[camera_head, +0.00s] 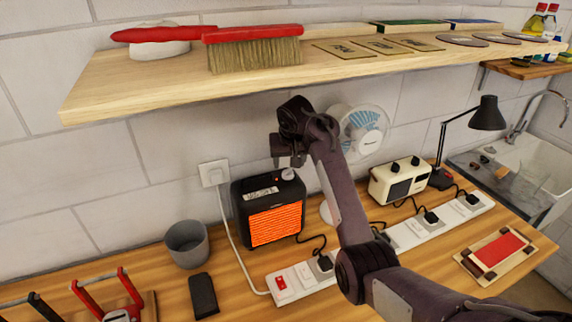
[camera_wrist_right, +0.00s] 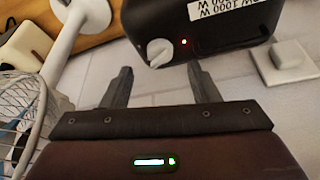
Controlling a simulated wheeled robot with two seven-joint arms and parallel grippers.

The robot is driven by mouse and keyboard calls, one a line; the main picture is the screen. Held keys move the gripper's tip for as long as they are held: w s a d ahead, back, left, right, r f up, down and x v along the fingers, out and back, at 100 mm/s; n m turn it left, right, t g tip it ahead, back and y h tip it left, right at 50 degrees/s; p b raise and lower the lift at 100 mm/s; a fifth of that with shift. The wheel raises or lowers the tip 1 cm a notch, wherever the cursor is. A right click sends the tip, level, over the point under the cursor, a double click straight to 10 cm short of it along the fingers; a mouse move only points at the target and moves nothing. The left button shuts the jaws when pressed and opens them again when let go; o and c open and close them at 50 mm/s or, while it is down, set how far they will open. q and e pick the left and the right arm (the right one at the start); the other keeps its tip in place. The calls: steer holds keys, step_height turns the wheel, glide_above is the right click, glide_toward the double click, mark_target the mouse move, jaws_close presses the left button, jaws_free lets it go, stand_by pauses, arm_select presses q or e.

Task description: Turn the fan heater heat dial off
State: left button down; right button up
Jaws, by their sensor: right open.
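The fan heater (camera_head: 275,222) is a black box with a glowing orange grille, standing on the wooden bench against the wall. Its white heat dial (camera_head: 288,174) is on the top face, near the right end. In the right wrist view the dial (camera_wrist_right: 160,52) shows beside a small lit red light (camera_wrist_right: 183,41). My right gripper (camera_head: 288,161) is just above the dial in the head view. In the wrist view my right gripper (camera_wrist_right: 159,68) is open and empty, its fingertips on either side of the dial's line and apparently short of it. My left gripper is not in view.
A wooden shelf (camera_head: 135,85) with a brush (camera_head: 253,55) overhangs the bench. A white fan (camera_head: 362,130) stands right of the heater, near my arm. A power strip (camera_head: 300,281), a grey cup (camera_head: 187,244) and a cream radio (camera_head: 398,181) are nearby.

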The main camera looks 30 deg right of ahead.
mark_target(288, 170)
steer(key=x, duration=0.2)
steer(key=shift+w+d+f+p, duration=0.15)
steer(key=shift+f+p, duration=0.15)
steer(key=shift+p, duration=0.05)
steer(key=shift+x, duration=1.35)
steer(key=shift+r, duration=0.1)
steer(key=shift+c, duration=1.3)
steer(key=c, duration=0.5)
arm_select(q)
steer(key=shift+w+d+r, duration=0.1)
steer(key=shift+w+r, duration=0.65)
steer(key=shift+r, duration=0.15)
arm_select(e)
steer(key=shift+c, duration=1.1)
